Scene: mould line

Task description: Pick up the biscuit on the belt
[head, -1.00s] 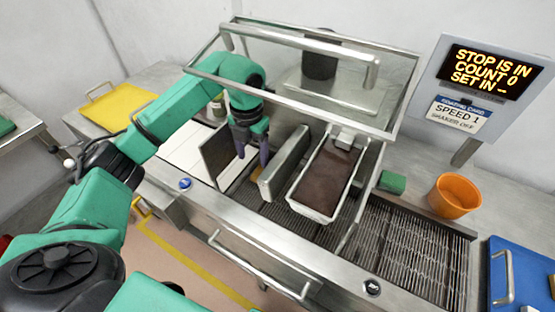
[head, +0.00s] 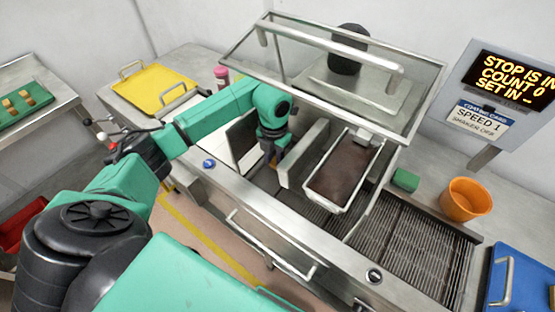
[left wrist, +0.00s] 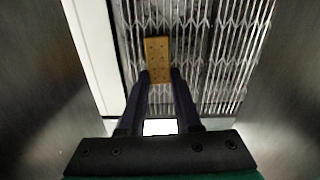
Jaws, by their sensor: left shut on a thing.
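The biscuit (left wrist: 157,55) is a golden-brown rectangle with small holes, seen in the left wrist view over the wire belt (left wrist: 215,60). My left gripper (left wrist: 160,78) has its two dark fingers on either side of the biscuit's near end, shut on it. In the head view my left gripper (head: 270,158) reaches down between a dark upright plate (head: 242,137) and a grey metal block (head: 305,155); the biscuit is hidden there. I cannot tell whether the biscuit touches the belt. My right gripper is not in view.
A tray of dark chocolate (head: 343,172) sits right of the block, under a raised clear hood (head: 330,75). An orange cup (head: 465,200), green block (head: 405,180) and blue tray (head: 505,285) lie right. A yellow tray (head: 155,90) stands left.

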